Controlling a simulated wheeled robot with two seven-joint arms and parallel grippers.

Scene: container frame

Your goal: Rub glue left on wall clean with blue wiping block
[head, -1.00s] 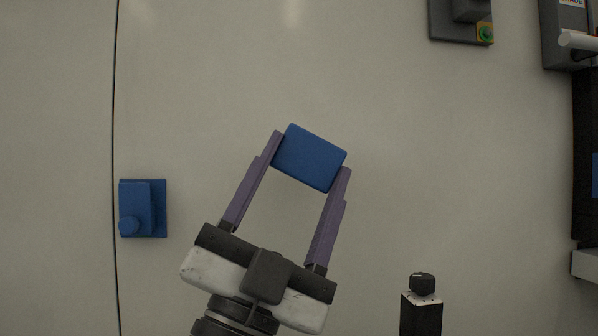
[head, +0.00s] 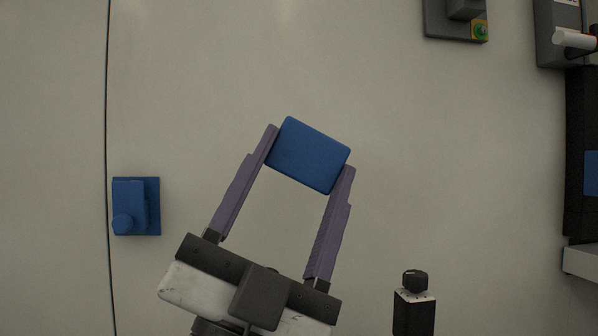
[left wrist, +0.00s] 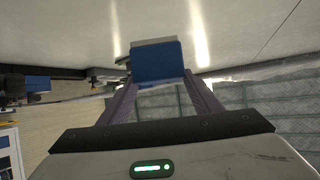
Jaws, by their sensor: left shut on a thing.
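The blue wiping block (head: 308,155) is clamped between the purple fingers of my left gripper (head: 309,158), tilted in the head view, in front of the pale wall (head: 420,150). The block also shows in the left wrist view (left wrist: 157,64), with the wall (left wrist: 230,30) close beyond it. I cannot tell whether the block touches the wall. I see no clear glue mark on the wall; any behind the block is hidden. My right gripper is not in view.
A blue fixture (head: 136,207) sits on the wall at the left, beside a dark vertical seam (head: 107,120). A grey box with a green button (head: 479,31) is at the upper right. A dark post with a knob (head: 414,310) stands at the lower right. The wall between is clear.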

